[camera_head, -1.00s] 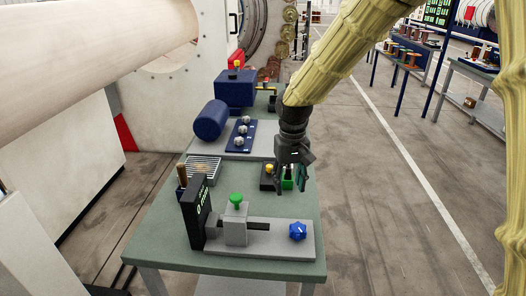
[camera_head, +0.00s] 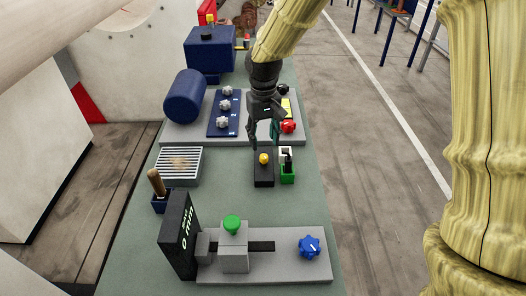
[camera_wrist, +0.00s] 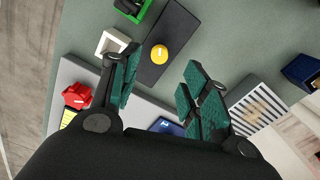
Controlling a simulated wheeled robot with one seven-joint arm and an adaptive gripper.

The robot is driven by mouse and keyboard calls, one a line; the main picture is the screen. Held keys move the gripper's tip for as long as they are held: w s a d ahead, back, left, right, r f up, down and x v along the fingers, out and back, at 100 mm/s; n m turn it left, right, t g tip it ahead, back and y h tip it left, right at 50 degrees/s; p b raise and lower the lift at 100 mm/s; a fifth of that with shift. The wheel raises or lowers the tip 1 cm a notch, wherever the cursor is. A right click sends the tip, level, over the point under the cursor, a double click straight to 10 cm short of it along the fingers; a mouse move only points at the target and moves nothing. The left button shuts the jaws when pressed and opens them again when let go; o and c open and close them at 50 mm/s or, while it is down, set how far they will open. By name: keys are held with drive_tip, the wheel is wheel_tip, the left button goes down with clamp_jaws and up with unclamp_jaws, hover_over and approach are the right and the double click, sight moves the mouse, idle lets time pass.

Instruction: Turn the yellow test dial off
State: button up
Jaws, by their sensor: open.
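The yellow test dial (camera_head: 263,159) is a small round knob on a black box (camera_head: 263,179) standing on the green table top. In the wrist view the dial (camera_wrist: 159,53) shows a pale mark on its face and lies beyond and between my fingertips. My gripper (camera_head: 263,140) is open and empty above the dial, pointing down. In the wrist view the green-padded fingers (camera_wrist: 162,78) stand apart with nothing between them. The dial and the fingers look apart, but I cannot tell the exact height gap.
A green block (camera_head: 287,174) with a dark top stands close right of the dial box. A red knob (camera_head: 288,127) is behind. A vented box (camera_head: 180,165) is left. A grey fixture (camera_head: 290,262) with a blue knob (camera_head: 309,246) is in front. Bare table lies between.

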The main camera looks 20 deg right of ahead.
sight(264, 156)
drive_tip(key=shift+d+f+p, duration=0.1)
drive_tip(key=shift+f+p, duration=0.55)
drive_tip(key=shift+f, duration=3.1)
drive_tip(key=shift+c, duration=0.3)
clamp_jaws()
